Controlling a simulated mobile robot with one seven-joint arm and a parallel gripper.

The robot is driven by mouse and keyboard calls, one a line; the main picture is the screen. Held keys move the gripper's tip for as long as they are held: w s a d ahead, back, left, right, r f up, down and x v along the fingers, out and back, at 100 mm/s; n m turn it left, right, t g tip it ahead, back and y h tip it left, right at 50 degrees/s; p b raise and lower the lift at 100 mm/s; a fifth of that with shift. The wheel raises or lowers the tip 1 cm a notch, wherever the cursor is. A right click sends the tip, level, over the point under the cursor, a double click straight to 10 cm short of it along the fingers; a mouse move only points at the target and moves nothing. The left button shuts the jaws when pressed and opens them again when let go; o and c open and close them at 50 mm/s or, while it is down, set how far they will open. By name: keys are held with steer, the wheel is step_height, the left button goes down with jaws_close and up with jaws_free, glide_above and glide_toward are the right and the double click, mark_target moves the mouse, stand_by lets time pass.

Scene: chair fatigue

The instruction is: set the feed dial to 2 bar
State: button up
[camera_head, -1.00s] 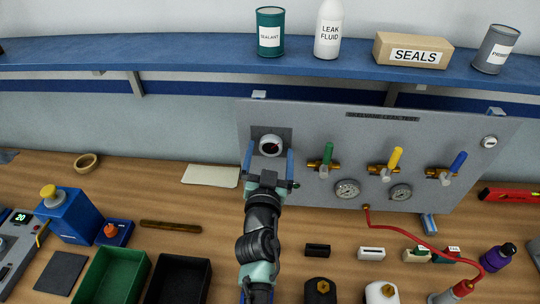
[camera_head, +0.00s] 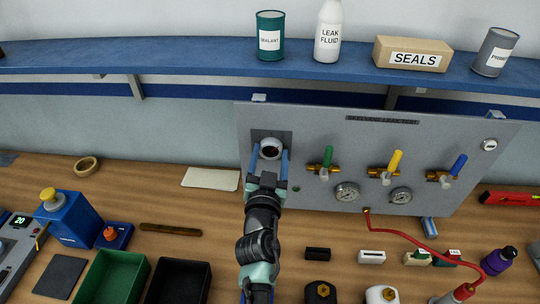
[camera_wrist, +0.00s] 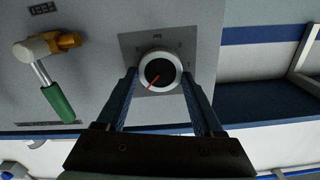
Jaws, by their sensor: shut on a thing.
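The feed dial (camera_head: 270,148) is a round knob with a pale rim and a dark face, at the upper left of the grey panel (camera_head: 330,133). In the wrist view the dial (camera_wrist: 160,70) faces me, and its red pointer aims to the lower left. The scale marks around it are too small to read. My gripper (camera_head: 270,156) is at the dial, with one blue finger on each side. In the wrist view the fingertips of my gripper (camera_wrist: 160,78) are shut on the dial's rim.
Green (camera_head: 327,157), yellow (camera_head: 395,160) and blue (camera_head: 458,165) valve levers stand to the right on the panel. Two gauges (camera_head: 347,192) sit below them. A blue shelf (camera_head: 180,52) overhangs the panel. A red hose (camera_head: 410,237) crosses the bench at right.

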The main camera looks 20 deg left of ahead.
steer(key=n, duration=0.4)
steer(key=shift+a, duration=0.1)
steer(key=n, duration=0.4)
steer(key=shift+n, duration=0.3)
steer(key=n, duration=0.4)
steer(key=shift+a+f, duration=0.1)
steer(key=shift+f, duration=0.05)
steer(key=shift+f+n, duration=0.1)
steer(key=shift+n, duration=2.4)
steer(key=o, duration=1.4)
